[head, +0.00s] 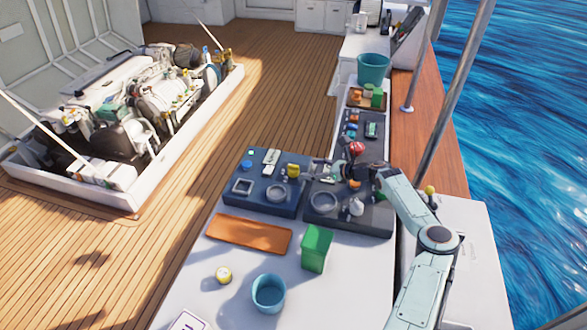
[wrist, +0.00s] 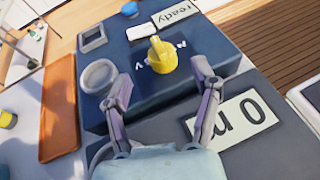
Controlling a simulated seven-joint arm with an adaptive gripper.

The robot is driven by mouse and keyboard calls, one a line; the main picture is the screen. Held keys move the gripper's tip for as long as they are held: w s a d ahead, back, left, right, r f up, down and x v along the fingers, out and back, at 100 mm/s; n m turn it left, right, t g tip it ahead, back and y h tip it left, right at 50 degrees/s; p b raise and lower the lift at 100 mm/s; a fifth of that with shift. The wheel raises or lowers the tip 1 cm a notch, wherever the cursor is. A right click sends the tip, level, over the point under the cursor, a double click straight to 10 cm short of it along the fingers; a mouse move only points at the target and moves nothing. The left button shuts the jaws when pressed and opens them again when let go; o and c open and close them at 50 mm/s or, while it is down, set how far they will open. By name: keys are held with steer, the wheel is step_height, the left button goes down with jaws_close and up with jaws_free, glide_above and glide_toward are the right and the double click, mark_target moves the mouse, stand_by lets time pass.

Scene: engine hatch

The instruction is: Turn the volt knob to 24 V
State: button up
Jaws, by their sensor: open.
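The yellow knob (head: 293,170) stands on the dark blue panel (head: 262,203) at the middle of the bench. In the wrist view the yellow knob (wrist: 163,56) is upright with a pointer-like ridge on top. White marks lie beside it on the panel, including a letter V, but its setting is not readable. My gripper (wrist: 161,76) is open and empty. Its fingers stand to either side and short of the knob, apart from it. In the head view my gripper (head: 322,168) is just right of the knob.
A "ready" display (wrist: 176,13) and a grey ring (wrist: 98,76) are near the knob. A "0 m" display (wrist: 240,118) sits below my right finger.

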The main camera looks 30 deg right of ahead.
mark_target(294, 168)
steer(key=x, duration=0.7)
steer(key=shift+s+f, duration=0.1)
steer(key=shift+f, duration=0.15)
jaws_close()
